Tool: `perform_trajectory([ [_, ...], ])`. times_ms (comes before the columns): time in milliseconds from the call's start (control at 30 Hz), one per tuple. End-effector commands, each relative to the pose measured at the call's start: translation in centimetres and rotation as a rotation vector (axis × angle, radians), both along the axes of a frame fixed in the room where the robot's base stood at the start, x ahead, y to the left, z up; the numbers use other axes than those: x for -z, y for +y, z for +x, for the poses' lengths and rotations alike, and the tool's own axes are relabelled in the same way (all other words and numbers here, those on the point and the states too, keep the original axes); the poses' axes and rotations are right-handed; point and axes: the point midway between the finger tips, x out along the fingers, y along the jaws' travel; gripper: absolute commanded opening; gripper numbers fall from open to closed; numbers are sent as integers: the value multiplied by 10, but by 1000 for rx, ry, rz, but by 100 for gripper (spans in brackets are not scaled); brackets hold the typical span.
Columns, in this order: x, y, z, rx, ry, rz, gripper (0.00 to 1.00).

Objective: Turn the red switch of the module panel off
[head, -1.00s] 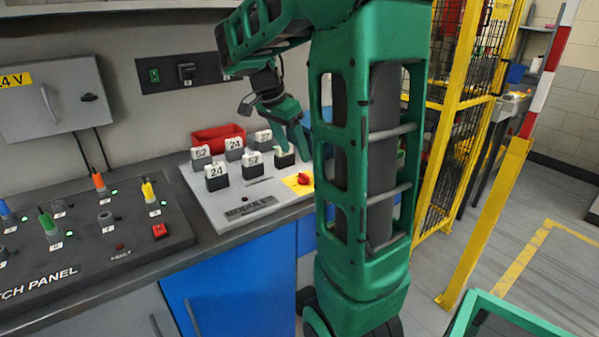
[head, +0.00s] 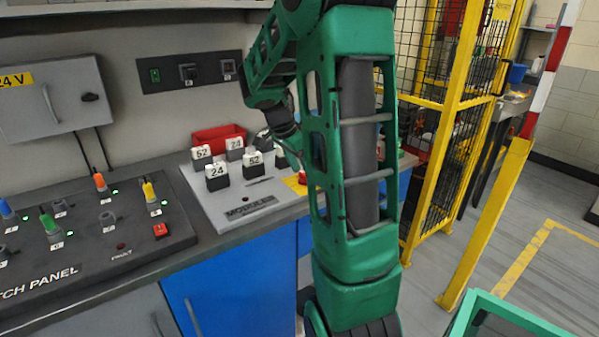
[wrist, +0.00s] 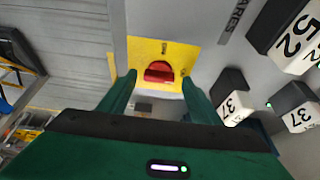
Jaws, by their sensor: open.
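The red switch (wrist: 159,71) sits on a yellow plate (wrist: 148,48) and shows in the wrist view ahead of my gripper. Its red knob also shows in the head view (head: 303,177), at the edge of my arm. My gripper (wrist: 158,82) is open, with its two green fingers to the left and right of the switch in the picture. Nothing is held, and I cannot tell how far the fingertips are from the knob. In the head view my arm hides the gripper. The grey module panel (head: 234,206) lies on the bench.
Numbered modules (head: 217,177) stand on the panel; two marked 37 (wrist: 234,95) are close to my right finger in the wrist view. A red bin (head: 219,134) is behind them. The switch panel (head: 100,250) lies left. A yellow fence (head: 451,130) stands right.

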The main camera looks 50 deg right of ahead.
Motion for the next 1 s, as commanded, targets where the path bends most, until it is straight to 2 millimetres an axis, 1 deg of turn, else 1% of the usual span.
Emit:
perform_trajectory([
  [100, 3, -1, -1, 0, 1, 0, 58],
  [300, 3, -1, -1, 0, 1, 0, 58],
  [333, 3, 0, -1, 0, 1, 0, 55],
  [367, 3, -1, -1, 0, 1, 0, 48],
  [400, 3, -1, -1, 0, 1, 0, 39],
  [500, 3, -1, 0, 0, 0, 0, 16],
  [767, 2, -1, 0, -13, -1, 0, 17],
  [1000, 2, -1, -1, -107, -3, -2, 17],
])
